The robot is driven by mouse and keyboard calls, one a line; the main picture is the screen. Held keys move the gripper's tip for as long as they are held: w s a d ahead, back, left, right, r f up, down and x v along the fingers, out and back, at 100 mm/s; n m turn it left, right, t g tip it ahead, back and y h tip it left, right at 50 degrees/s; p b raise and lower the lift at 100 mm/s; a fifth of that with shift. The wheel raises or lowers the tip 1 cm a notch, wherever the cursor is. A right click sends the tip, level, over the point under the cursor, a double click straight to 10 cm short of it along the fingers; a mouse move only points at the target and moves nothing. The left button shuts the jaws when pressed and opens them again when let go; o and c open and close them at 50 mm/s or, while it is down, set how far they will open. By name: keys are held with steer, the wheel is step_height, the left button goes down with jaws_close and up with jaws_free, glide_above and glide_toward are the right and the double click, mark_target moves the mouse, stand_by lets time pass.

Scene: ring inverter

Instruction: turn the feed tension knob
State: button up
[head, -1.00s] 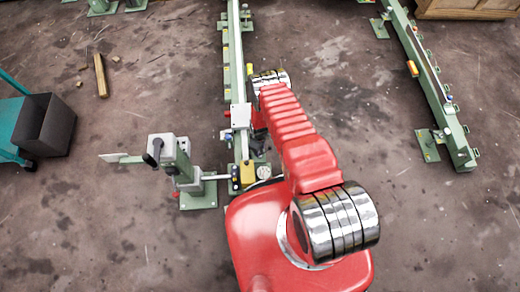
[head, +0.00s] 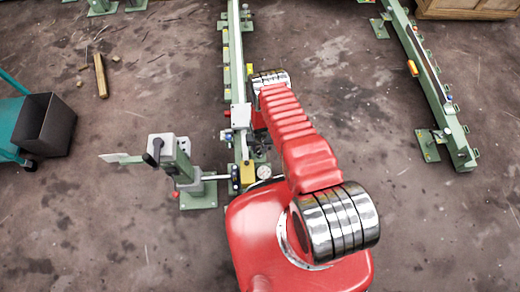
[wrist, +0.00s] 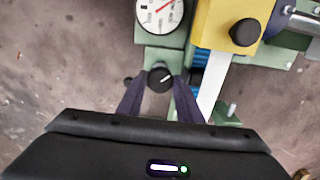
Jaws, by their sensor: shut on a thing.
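The feed tension knob (wrist: 160,77) is a round black knob with a white pointer line, on a green plate just below a dial gauge in the wrist view. The pointer slants to the upper right. My gripper (wrist: 161,84) has its two dark fingers on either side of the knob and is shut on it. The dial gauge (wrist: 159,12) has a white face and a red needle; its top is cut off. It also shows in the head view (head: 263,171). There, my red arm hides the gripper and I cannot make out the knob.
A yellow block (wrist: 228,28) with a black knob is right of the gauge. A white strip (wrist: 214,85) runs down beside my right finger. A green machine (head: 172,160) with a grey head stands left of the long green rail (head: 236,60).

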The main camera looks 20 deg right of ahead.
steer(key=m, duration=0.6)
stand_by(0.4)
steer(key=o, duration=1)
steer(key=shift+o, duration=0.2)
steer(key=shift+r, duration=0.1)
steer(key=shift+w+r, duration=0.1)
steer(key=shift+r, duration=0.7)
step_height(320, 180, up, 12)
